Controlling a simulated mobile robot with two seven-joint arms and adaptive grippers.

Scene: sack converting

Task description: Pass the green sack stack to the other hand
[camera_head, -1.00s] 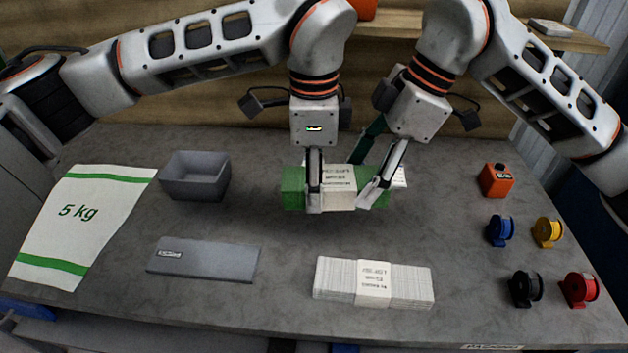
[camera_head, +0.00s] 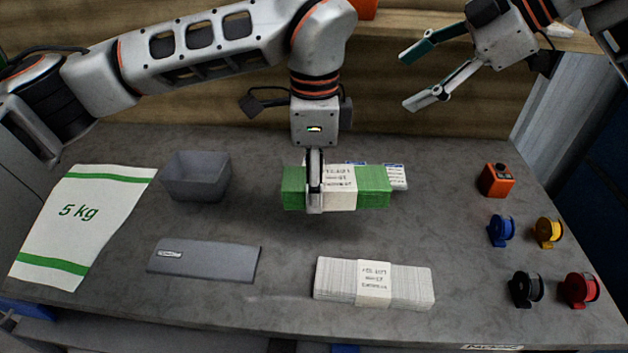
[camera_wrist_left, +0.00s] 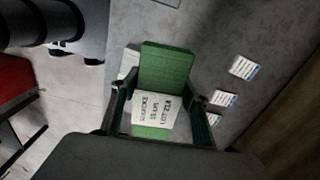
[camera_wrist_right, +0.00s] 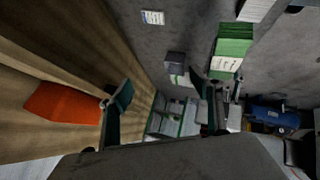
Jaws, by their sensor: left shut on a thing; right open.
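The green sack stack (camera_head: 372,186) has a white printed band around its middle. My left gripper (camera_head: 315,205) is shut on it and holds it above the middle of the table. In the left wrist view the stack (camera_wrist_left: 166,68) sits between the left gripper's two fingers (camera_wrist_left: 160,112). My right gripper (camera_head: 408,80) is open and empty, up and to the right of the stack, apart from it. The right wrist view shows its spread fingers (camera_wrist_right: 162,105), with the stack (camera_wrist_right: 232,45) beyond them.
A white banded stack (camera_head: 340,280) lies at the front. A grey bin (camera_head: 195,178), a grey flat plate (camera_head: 205,260) and a 5 kg sack (camera_head: 80,215) are left. Small labels (camera_head: 397,178) lie behind the stack. An orange box (camera_head: 496,180) and several coloured spools (camera_head: 548,232) are right.

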